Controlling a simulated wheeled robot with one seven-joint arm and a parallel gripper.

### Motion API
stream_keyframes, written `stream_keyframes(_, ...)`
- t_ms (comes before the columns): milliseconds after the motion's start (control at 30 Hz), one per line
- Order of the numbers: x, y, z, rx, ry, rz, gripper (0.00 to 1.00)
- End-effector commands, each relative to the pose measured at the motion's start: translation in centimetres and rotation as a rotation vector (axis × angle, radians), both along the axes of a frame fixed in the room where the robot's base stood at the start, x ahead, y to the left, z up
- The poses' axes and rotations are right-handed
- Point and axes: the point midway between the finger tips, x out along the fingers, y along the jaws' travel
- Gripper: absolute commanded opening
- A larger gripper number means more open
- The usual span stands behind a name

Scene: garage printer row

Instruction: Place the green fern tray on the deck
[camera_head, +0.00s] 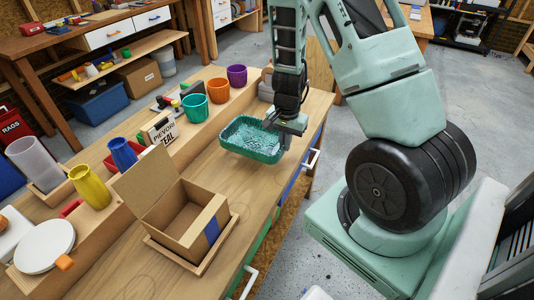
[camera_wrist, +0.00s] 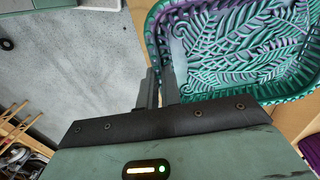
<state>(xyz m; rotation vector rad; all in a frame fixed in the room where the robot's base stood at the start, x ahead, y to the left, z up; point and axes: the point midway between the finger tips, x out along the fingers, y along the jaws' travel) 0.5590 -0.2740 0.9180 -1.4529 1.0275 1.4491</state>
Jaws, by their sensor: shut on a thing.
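The green fern tray (camera_head: 247,153) is a shallow oval-cornered tray with a raised leaf pattern inside. My gripper (camera_head: 283,127) is shut on its right rim in the head view. The tray looks roughly level over the wooden bench top (camera_head: 200,165); I cannot tell if it touches the wood. In the wrist view the tray (camera_wrist: 240,97) fills the upper right, with purple tints on its leaves and rim. The fingers of my gripper (camera_wrist: 160,90) pinch its near left edge. No part is clearly marked as the deck.
An open cardboard box (camera_head: 170,215) sits in a wooden tray at the front. Teal (camera_head: 195,107), orange (camera_head: 219,90) and purple (camera_head: 237,75) cups stand on the raised back ledge. A yellow cup (camera_head: 90,187) is at left. Bare wood lies between box and fern tray.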

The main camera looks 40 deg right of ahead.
Motion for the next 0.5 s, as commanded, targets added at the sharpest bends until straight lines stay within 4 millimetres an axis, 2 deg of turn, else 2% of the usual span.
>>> stream_keyframes(33, -0.1, -0.1, -1.2, 0.002, 0.003, -0.004, 0.0)
stream_keyframes(100, -0.1, 0.0, -2.2, 0.003, 0.002, -0.004, 0.0)
stream_keyframes(267, 0.0, 0.0, -3.6, 0.001, 0.001, -0.001, 0.0)
stream_keyframes(500, 0.0, 0.0, -6.7, 0.001, 0.0, -0.002, 0.0)
